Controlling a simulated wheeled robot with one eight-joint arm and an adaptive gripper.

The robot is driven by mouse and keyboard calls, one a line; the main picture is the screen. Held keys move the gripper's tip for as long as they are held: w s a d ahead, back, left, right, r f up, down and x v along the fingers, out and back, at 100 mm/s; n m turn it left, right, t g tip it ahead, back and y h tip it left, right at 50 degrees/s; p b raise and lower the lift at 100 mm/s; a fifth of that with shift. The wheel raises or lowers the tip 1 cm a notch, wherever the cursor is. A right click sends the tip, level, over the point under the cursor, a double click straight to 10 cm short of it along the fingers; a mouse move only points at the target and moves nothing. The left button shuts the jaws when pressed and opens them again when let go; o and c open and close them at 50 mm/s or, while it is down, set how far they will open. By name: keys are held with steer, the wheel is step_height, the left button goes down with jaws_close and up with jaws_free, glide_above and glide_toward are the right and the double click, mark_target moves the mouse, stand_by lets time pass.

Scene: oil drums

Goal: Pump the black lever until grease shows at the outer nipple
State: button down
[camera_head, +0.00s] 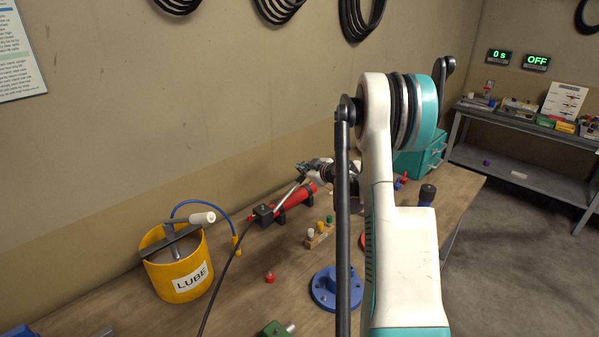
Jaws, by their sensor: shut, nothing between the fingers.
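A red cylinder pump (297,206) lies on the bench, with a black block (264,214) at its left end. A slim greyish lever (290,193) slants up from the block toward my gripper. My gripper (304,168) is shut at the lever's upper end; I cannot tell whether it touches it. A yellow bucket marked LUBE (178,268) has a dark bar across its top and a pale-ended handle (203,218). No clearly black lever can be picked out. No grease or outer nipple can be made out; my arm hides part of the bench.
A blue hose ends at a yellow fitting (236,242). A wooden block with coloured pegs (318,238), a blue flanged part (325,290) and a small red part (270,277) stand on the bench (225,318). A teal drawer box (420,155) stands behind my arm.

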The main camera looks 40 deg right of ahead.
steer(key=shift+m+y, duration=0.5)
steer(key=shift+m, duration=0.2)
steer(key=d+f+b, duration=0.2)
steer(key=f, duration=0.1)
steer(key=d+f+b, duration=0.1)
steer(key=f, duration=0.1)
steer(key=shift+d, duration=0.1)
